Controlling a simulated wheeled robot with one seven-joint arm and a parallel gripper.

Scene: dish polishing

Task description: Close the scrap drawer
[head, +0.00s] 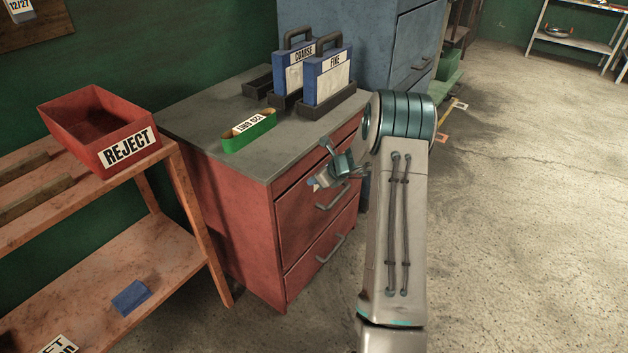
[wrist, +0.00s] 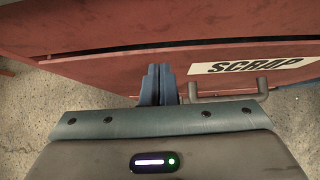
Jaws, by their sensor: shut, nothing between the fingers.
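The scrap drawer (wrist: 130,72) has a red front with a white SCRAP label (wrist: 250,66) and a grey handle (wrist: 232,92) in the wrist view. In the head view it appears to be the upper drawer (head: 295,208) of the red cabinet. Its front looks close to flush there; my arm partly hides it, so a small gap is hard to rule out. My gripper (head: 335,172) is shut and empty before this front. In the wrist view the fingertips (wrist: 160,72) point at the front, left of the handle; contact cannot be told.
Another drawer (head: 318,258) sits below. An orange bench (head: 175,165) with a red REJECT bin (head: 95,125) is left. Floor at right is clear.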

